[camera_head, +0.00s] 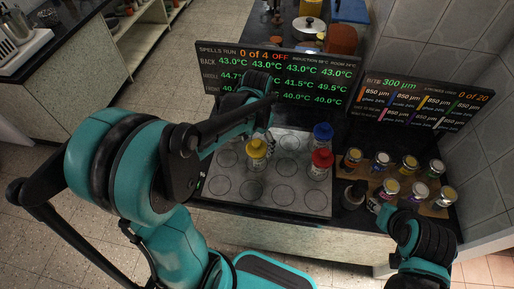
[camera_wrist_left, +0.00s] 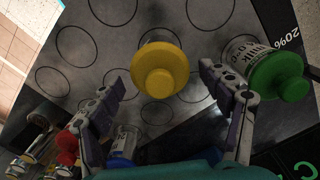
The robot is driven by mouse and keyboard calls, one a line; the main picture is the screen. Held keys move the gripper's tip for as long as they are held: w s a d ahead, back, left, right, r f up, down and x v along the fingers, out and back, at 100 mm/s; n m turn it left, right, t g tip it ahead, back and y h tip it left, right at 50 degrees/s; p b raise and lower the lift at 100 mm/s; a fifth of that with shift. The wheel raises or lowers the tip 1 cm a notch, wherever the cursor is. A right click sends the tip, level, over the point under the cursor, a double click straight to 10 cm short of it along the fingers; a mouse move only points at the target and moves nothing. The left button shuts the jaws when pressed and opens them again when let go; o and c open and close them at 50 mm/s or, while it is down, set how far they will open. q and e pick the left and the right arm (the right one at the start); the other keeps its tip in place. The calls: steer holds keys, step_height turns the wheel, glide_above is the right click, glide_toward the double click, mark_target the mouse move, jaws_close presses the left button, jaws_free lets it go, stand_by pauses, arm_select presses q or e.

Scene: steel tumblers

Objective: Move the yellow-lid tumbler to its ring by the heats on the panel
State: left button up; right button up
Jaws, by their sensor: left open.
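The yellow-lid tumbler (camera_head: 257,150) stands on a grey plate (camera_head: 228,205) marked with rows of rings. Its yellow lid (camera_wrist_left: 160,68) fills the middle of the left wrist view. My left gripper (camera_head: 262,128) is open above it, with one finger on each side of the lid (camera_wrist_left: 162,76) and gaps visible. The heat panel (camera_head: 320,72) stands behind the plate. It reads 43.0°C across the back row; the middle row shows 44.7, 41.5 and 49.5. My left arm hides some figures. My right arm shows at the lower right, its gripper out of view.
A blue-lid tumbler (camera_head: 322,133) and a red-lid tumbler (camera_head: 321,162) stand on the plate's right side. A green-lid tumbler (camera_wrist_left: 272,75) is close to one finger in the wrist view. Several jars (camera_head: 409,165) stand right of the plate, before a second panel (camera_head: 425,100). The front rings look empty.

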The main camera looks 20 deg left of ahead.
arm_select(q)
step_height(320, 180, up, 5)
steer(key=shift+r+p, duration=0.2)
steer(key=shift+p, duration=0.45)
steer(key=shift+s+r, duration=0.15)
steer(key=shift+r, duration=0.05)
steer(key=s+d+r+n+t, duration=0.3)
steer(key=s+d+t, duration=0.1)
steer(key=s+t, duration=0.3)
steer(key=s, duration=0.2)
steer(key=shift+s+r, duration=0.2)
steer(key=shift+s, duration=0.1)
